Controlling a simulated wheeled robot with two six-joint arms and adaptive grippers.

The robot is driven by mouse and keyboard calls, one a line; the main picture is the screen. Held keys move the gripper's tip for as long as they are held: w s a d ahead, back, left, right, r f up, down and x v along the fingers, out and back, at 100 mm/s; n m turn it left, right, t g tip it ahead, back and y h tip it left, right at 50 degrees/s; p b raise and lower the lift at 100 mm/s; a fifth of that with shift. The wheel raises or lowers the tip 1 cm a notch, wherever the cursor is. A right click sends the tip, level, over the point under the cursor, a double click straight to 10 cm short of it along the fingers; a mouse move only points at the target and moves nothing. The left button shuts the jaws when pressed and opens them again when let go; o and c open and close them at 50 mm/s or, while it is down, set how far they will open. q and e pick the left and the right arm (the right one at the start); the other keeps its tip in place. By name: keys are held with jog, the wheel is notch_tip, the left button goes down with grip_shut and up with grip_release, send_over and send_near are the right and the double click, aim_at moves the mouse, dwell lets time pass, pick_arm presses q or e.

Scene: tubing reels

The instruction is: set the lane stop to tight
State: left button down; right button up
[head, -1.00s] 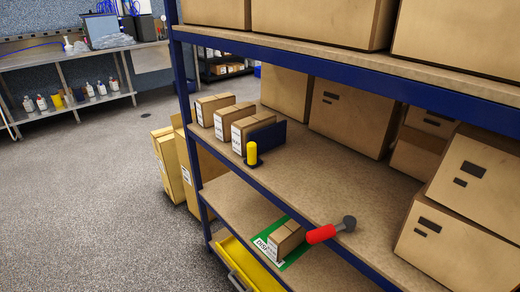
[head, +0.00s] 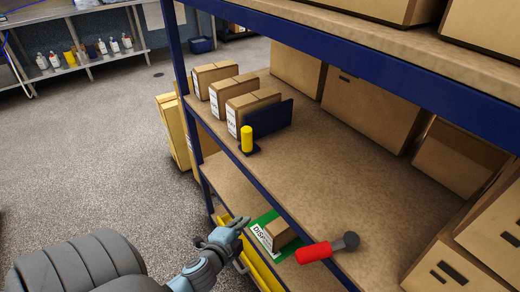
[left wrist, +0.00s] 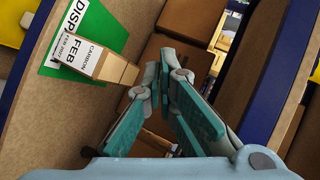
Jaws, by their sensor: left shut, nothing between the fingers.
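The lane stop is a dark blue upright plate (head: 270,118) with a yellow knob (head: 247,138) at its front, on the middle shelf. It stands just right of a row of small labelled cartons (head: 250,107); whether it touches the nearest one I cannot tell. My left gripper (head: 240,222) is outside the shelf's front edge, low and well in front of the lane stop. It is shut and empty; its fingers meet in the left wrist view (left wrist: 158,75). The lane stop is not clear in the left wrist view. My right gripper is not in view.
A red-handled tool (head: 325,249) lies on the middle shelf's front edge. Below, a carton (head: 280,233) sits on a green mat (head: 262,219), above a yellow drawer (head: 262,270). Large boxes (head: 370,118) fill the back. The shelf's middle is clear.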

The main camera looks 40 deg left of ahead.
pick_arm(q)
jog(key=w+d+r+m+t, duration=0.1)
jog(key=d+r+m+t, duration=0.15)
jog(key=r, duration=0.75)
jog(key=d+r+m+t, duration=0.1)
jog(key=r+t, duration=0.2)
jog(key=r, duration=0.7)
jog(key=w, duration=0.3)
jog(key=w+a+p, duration=0.1)
jog(key=w, duration=0.2)
jog(key=w+a, duration=0.1)
jog(key=w, duration=0.2)
jog(key=shift+a+p, duration=0.15)
jog(key=shift+p, duration=0.25)
jog(key=a, duration=0.1)
jog(key=w+a, duration=0.1)
jog(key=a, duration=0.1)
jog(key=shift+a+f+b, duration=0.1)
jog(key=shift+f+b, duration=0.1)
jog(key=shift+b, duration=0.15)
jog(key=shift+a, duration=0.55)
jog(key=shift+r, duration=0.1)
jog(key=shift+d, duration=0.1)
